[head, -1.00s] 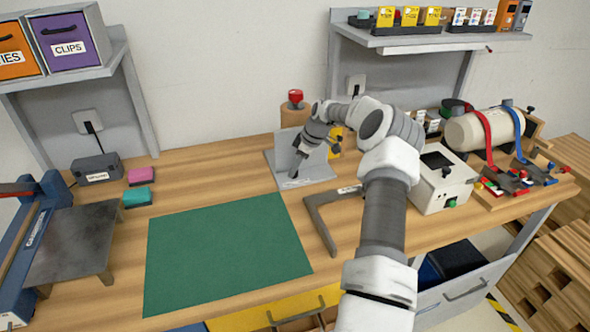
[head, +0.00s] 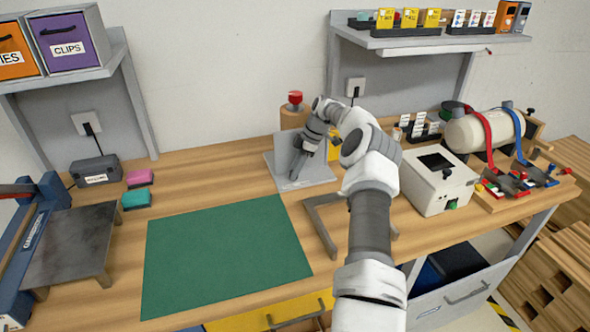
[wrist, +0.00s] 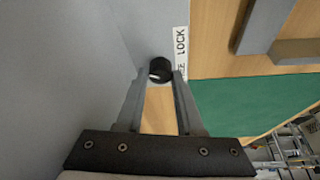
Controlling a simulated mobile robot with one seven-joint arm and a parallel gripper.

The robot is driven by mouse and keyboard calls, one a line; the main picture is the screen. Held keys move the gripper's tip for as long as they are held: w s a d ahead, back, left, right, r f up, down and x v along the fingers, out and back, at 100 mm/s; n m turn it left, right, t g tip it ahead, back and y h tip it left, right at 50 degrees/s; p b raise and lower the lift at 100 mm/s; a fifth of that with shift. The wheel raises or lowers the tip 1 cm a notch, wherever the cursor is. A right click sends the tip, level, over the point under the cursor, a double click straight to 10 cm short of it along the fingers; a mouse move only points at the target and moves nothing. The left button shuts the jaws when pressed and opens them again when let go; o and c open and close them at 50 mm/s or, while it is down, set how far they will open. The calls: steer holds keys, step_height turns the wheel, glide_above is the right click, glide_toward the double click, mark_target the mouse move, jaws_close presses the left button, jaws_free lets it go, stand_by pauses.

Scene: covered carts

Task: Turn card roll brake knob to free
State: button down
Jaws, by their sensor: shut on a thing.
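My gripper (wrist: 160,75) is shut on the small black brake knob (wrist: 159,66), one finger on each side of it. A pale mark shows on the knob's lower left side in the wrist view. The white label (wrist: 181,40) beside the knob reads LOCK; its other word is partly hidden by the right finger. In the head view my gripper (head: 293,175) reaches down to the front of the grey stand (head: 318,176). The knob is hidden there. The brown card roll (head: 292,118) with a red top stands behind, partly covered by the stand and my arm.
A grey angled bracket (head: 322,232) lies right of the green mat (head: 225,255). A white box (head: 432,190) with a dark screen stands further right. The grey plate wall (wrist: 70,60) rises close to the fingers. The mat area is clear.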

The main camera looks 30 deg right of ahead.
steer(key=c, duration=0.8)
jaws_free()
steer(key=shift+r, duration=0.1)
steer(key=shift+p+v, duration=1.65)
steer(key=shift+v, duration=7)
